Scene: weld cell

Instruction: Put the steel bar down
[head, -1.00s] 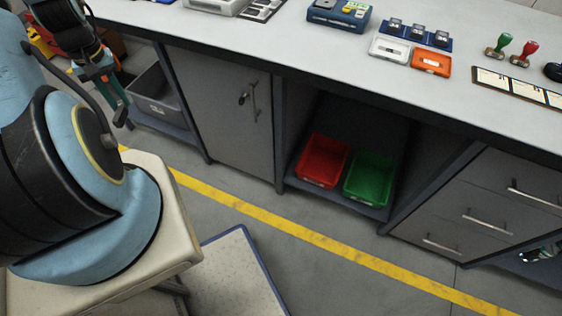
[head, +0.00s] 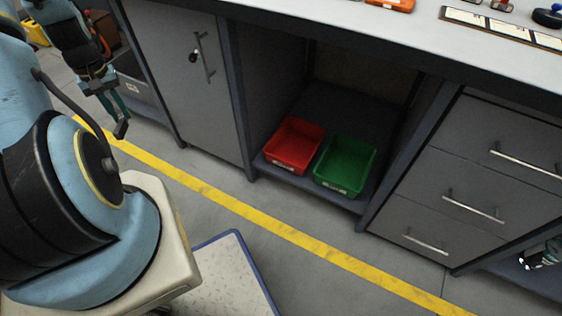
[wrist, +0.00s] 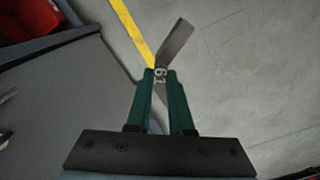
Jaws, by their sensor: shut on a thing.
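The steel bar (wrist: 177,43) is a flat grey strip in the wrist view. It sticks out at a slant beyond the fingertips of my gripper (wrist: 160,76), with pale marks where the fingers meet it. My gripper has green fingers and is shut on the bar. In the head view, my gripper (head: 115,112) hangs at the upper left, in front of the workbench; the bar (head: 121,129) shows there only as a small dark end at the fingertips. The bar is in the air, with grey floor behind it in the wrist view.
The workbench (head: 465,50) has a door (head: 178,85), an open bay with a red bin (head: 293,145) and a green bin (head: 345,167), and drawers (head: 450,195). A yellow line (head: 235,205) runs along the floor. A light board with a blue edge (head: 225,275) lies in front.

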